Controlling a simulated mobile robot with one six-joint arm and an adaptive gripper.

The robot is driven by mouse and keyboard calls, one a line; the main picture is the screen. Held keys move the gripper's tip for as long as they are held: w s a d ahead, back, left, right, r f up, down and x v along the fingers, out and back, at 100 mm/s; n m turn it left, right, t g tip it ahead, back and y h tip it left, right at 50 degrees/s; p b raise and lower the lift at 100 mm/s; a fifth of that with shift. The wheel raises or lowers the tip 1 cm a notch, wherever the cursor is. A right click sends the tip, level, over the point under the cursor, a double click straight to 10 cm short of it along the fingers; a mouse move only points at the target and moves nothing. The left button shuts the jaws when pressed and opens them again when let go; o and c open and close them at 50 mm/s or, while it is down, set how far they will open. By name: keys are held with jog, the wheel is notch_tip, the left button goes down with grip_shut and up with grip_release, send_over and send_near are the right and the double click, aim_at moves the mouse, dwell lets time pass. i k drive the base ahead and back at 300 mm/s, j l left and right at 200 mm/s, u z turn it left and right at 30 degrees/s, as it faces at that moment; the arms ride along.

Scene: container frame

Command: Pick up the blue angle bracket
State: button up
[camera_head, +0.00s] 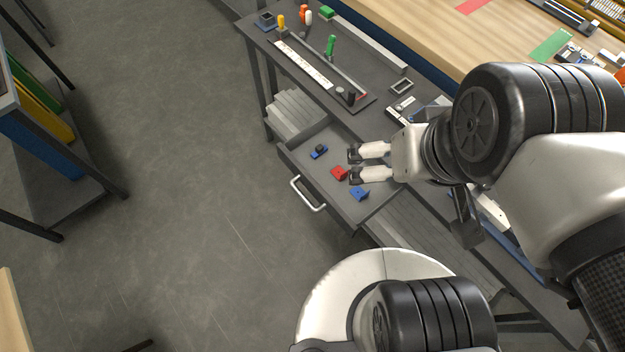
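An open grey drawer (310,178) holds a few small parts. A blue angled piece (360,194), which looks like the blue angle bracket, lies near the drawer's lower right end. A red piece (339,173) lies in the middle, and a blue piece with a black top (318,151) lies further up and left. My gripper (355,164) reaches in from the right over the drawer. Its two fingers are spread apart with nothing between them. The blue bracket is just below the lower finger in the picture, apart from it. The gripper's height above the drawer is hard to tell.
The drawer's handle (308,195) faces the open floor (190,190) at left. Above the drawer is a grey bench top (375,120) with tools, a ruler strip (303,65) and a small frame (401,86). A wooden table (430,35) stands behind; a shelf (75,185) stands at far left.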

aim_at(357, 191)
jog(key=z, duration=1.15)
jog(key=j+u, duration=0.15)
jog(key=u, duration=0.7)
jog(key=l+u, duration=0.15)
jog(key=j+z, duration=0.65)
jog(key=k+j, duration=0.05)
